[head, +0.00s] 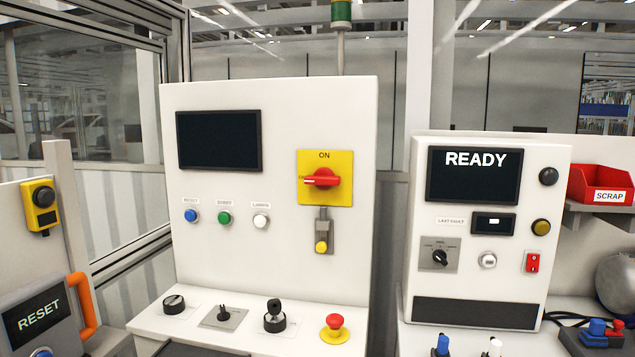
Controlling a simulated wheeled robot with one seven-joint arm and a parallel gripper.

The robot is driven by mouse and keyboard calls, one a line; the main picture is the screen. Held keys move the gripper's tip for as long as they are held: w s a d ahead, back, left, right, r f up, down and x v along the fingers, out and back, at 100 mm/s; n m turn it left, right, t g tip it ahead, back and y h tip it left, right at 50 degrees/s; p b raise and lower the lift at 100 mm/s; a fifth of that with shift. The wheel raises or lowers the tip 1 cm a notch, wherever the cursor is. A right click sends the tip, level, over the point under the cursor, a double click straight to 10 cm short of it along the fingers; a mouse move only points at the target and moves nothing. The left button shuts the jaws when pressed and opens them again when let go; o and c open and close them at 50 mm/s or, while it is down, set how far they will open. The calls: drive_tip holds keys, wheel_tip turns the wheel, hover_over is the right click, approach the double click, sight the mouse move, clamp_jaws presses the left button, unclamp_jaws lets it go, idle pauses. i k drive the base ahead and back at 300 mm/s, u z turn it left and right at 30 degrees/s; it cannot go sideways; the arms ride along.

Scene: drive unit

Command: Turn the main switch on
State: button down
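The main switch (322,178) is a red rotary handle on a yellow plate (325,157) marked ON at the top. The plate is on the upper right of the white control cabinet in the middle of the head view. The red handle lies roughly horizontal, pointing left, not up at the ON mark. A grey latch piece with a yellow knob (321,247) hangs just below the plate. The screen (219,139) on the same cabinet is dark. My gripper does not show in this view.
Blue, green and white buttons (224,218) sit left of the switch. A red emergency button (334,322) and several knobs stand on the desk below. At right is a second panel reading READY (474,159); at left, a RESET screen (40,314) and orange handle (82,304).

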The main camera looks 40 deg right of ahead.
sight(323, 179)
drive_tip(key=z, duration=1.3)
drive_tip(key=i, duration=0.35)
drive_tip(key=u, duration=2.4)
